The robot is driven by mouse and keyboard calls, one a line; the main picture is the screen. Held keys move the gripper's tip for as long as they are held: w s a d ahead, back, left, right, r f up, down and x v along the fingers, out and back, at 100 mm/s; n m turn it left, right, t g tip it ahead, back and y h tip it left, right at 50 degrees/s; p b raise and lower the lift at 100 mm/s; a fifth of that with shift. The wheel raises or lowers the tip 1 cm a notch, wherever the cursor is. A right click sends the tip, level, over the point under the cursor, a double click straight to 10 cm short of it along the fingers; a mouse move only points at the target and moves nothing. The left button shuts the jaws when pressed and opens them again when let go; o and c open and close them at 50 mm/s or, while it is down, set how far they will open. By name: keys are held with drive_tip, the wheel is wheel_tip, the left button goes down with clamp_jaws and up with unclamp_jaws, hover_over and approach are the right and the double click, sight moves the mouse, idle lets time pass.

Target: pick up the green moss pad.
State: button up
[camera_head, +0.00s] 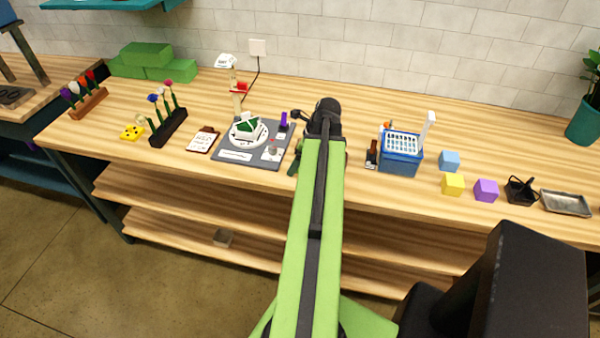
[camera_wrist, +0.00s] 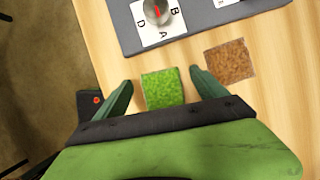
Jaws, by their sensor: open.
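The green moss pad (camera_wrist: 163,88) is a small, bright green, textured square lying on the wooden table, seen in the wrist view. My gripper (camera_wrist: 157,84) is open, with one dark green finger to the left of the pad and the other to its right. The pad shows between the fingertips, and I see small gaps at its sides. How high the fingers are above the table is hard to tell. In the head view my arm hides the pad, and only part of my gripper (camera_head: 294,166) shows beside the arm.
A brown square pad (camera_wrist: 231,62) lies just right of the right finger. A grey board (camera_wrist: 205,18) with a dial is beyond. In the head view a blue basket (camera_head: 400,160) stands right of my arm, with coloured cubes (camera_head: 453,184) further right.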

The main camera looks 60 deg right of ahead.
drive_tip(key=shift+f, duration=0.15)
drive_tip(key=shift+c, duration=0.2)
drive_tip(key=c, duration=1.4)
drive_tip(key=shift+o, duration=0.2)
